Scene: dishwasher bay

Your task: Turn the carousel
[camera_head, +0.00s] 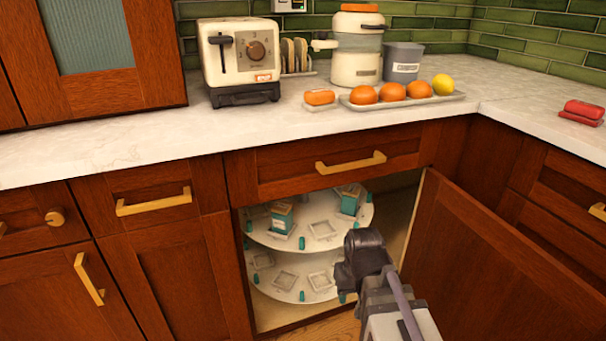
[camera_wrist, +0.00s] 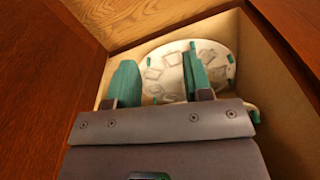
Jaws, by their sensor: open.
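The carousel (camera_head: 321,240) is a two-tier white turntable inside the open corner cabinet. Its upper tier carries square trays, small teal pegs along the rim, and two teal-and-white boxes, one box (camera_head: 282,218) at the left and another box (camera_head: 349,198) at the back right. The lower tier (camera_head: 284,286) has square trays and teal rim pegs. In the wrist view the carousel (camera_wrist: 217,52) lies beyond my gripper (camera_wrist: 160,80), whose two teal fingers are apart with nothing between them. In the head view my gripper is in front of the cabinet opening and its fingertips are hidden.
The cabinet door (camera_head: 490,265) stands open on the right. A drawer with a brass handle (camera_head: 350,162) is above the opening. The counter (camera_head: 130,140) holds a toaster (camera_head: 242,58), a juicer (camera_head: 356,50), a grey bin (camera_head: 403,62) and a fruit tray (camera_head: 400,103).

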